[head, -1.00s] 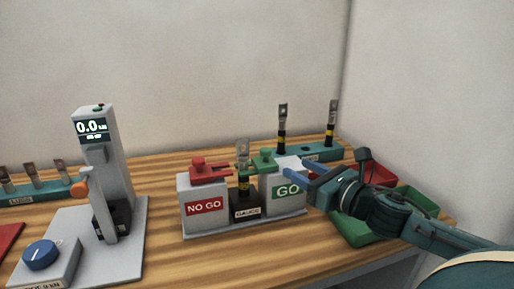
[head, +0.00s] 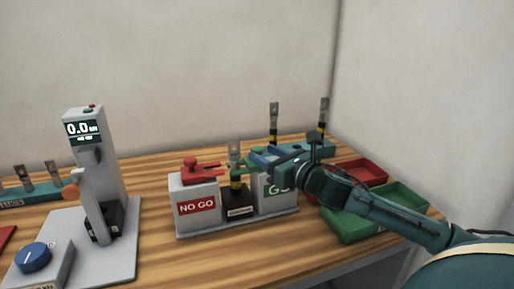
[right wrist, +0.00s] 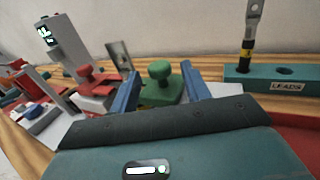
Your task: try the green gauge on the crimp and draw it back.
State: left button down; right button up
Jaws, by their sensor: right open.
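The green gauge (right wrist: 162,88) has a round knob and sits on the GO block (head: 277,199). My right gripper (head: 262,157) is over it, open, and partly hides it in the head view. In the right wrist view the knob stands between the two blue fingers of my right gripper (right wrist: 163,90), with gaps on both sides. The crimped lead (head: 235,160) stands upright in the black gauge holder (head: 240,203), left of the GO block. Its metal lug (right wrist: 121,55) shows beyond the left finger. My left gripper is out of view.
The red gauge (head: 192,170) rests on the NO GO block (head: 197,208). A teal leads rack (right wrist: 278,82) with upright leads stands behind. A red tray (head: 362,172) and a green tray (head: 345,228) lie to the right. The press (head: 92,150) stands left.

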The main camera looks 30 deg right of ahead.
aim_at(261, 152)
jog(key=shift+w+a+p, duration=0.2)
jog(key=shift+w, duration=0.75)
jog(key=shift+w+a+p, duration=0.15)
jog(key=shift+w+p, duration=0.05)
jog(key=shift+w, duration=0.75)
jog(key=shift+c, duration=0.2)
grip_shut()
